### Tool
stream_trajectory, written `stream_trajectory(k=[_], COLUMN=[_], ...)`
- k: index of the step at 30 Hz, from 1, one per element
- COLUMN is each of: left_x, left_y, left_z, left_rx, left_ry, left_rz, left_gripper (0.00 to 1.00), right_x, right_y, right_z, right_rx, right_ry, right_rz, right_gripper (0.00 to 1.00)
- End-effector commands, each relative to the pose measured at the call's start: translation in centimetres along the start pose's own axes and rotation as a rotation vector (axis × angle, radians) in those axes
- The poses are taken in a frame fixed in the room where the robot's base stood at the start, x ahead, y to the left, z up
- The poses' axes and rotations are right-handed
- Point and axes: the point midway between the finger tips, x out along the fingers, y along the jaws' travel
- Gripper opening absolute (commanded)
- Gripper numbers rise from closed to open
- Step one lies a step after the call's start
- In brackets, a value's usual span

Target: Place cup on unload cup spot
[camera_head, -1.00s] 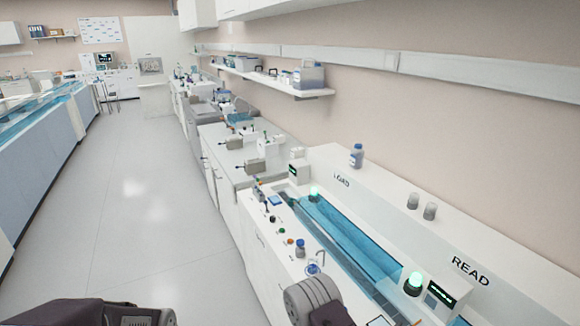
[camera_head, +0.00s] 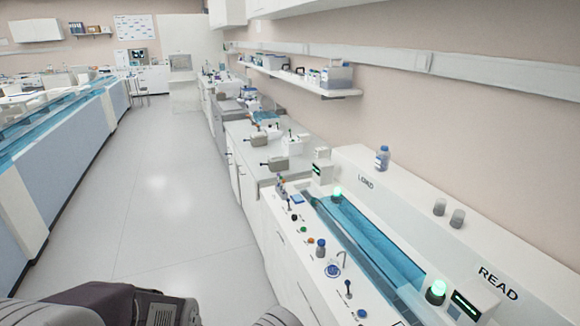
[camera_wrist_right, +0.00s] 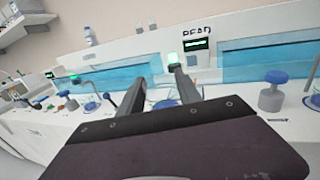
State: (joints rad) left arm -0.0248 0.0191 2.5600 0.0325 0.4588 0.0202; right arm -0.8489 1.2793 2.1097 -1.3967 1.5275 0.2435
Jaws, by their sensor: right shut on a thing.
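My right gripper (camera_wrist_right: 160,88) shows in the right wrist view, its two dark fingers standing apart on either side of a small clear and blue thing (camera_wrist_right: 165,104). It looks like the cup, but the gripper body hides most of it. The fingers are over the white counter (camera_wrist_right: 25,120), in front of the blue water channel. I cannot tell which mark is the unload cup spot. A round blue spot (camera_head: 333,271) lies on the counter beside a thin bent spout in the head view. My left gripper's jaws do not show.
A glowing green lamp (camera_head: 436,290) stands near the READ panel, another (camera_head: 337,194) near LOAD. Knobs and a blue-capped bottle (camera_head: 321,246) line the counter's front strip. In the wrist view a blue-topped knob (camera_wrist_right: 273,90) stands to the right. The floor (camera_head: 150,215) on the left is clear.

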Motion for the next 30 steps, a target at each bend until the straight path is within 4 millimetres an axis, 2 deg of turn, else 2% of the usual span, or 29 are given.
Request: stream_trajectory(k=[9,14,17,20,23,30], left_x=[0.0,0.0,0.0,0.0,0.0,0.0], left_y=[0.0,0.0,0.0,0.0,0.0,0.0], left_z=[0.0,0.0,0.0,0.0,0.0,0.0], left_rx=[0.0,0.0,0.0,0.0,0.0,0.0], left_ry=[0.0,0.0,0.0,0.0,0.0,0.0], left_rz=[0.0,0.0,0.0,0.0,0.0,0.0], left_gripper=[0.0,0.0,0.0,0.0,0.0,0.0], right_x=[0.0,0.1,1.0,2.9,4.9,8.4], right_y=[0.1,0.7,0.3,-1.5,-4.1,-11.3], right_z=[0.2,1.4,2.2,2.9,3.2,3.3], right_rx=[0.001,-0.002,-0.005,-0.008,-0.007,-0.001], right_ry=[0.0,-0.001,0.0,0.001,0.002,0.002], right_rz=[0.003,0.084,0.14,0.161,0.145,-0.004], right_gripper=[0.01,0.01,0.01,0.01,0.01,0.01])
